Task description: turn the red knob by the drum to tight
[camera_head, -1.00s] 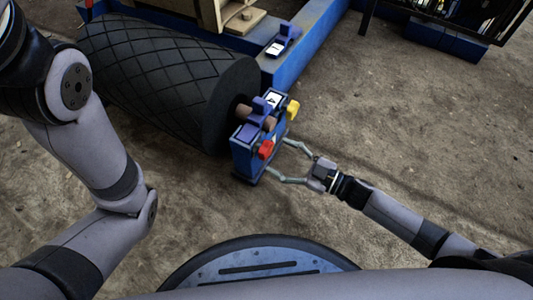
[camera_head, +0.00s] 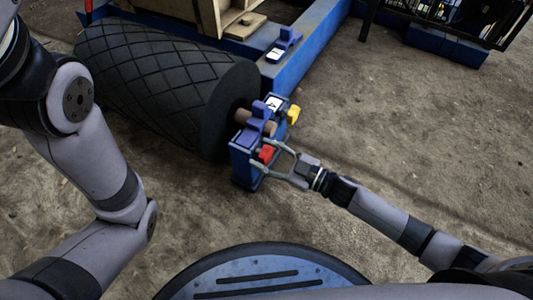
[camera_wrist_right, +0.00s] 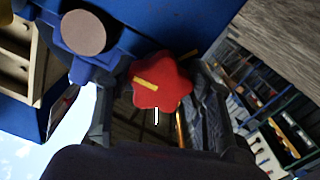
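My right gripper (camera_head: 266,157) is open, with one finger on each side of the knob. In the right wrist view, gaps seem to show between fingers and knob; contact is hard to tell. A white mark (camera_wrist_right: 157,116) shows just below the knob there. My left arm shows, but its gripper is out of view.
A yellow knob (camera_head: 293,115) sits on the block's far right side. A blue frame beam (camera_head: 310,48) runs behind the drum. A dark mesh-sided unit (camera_head: 450,25) stands at the back right.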

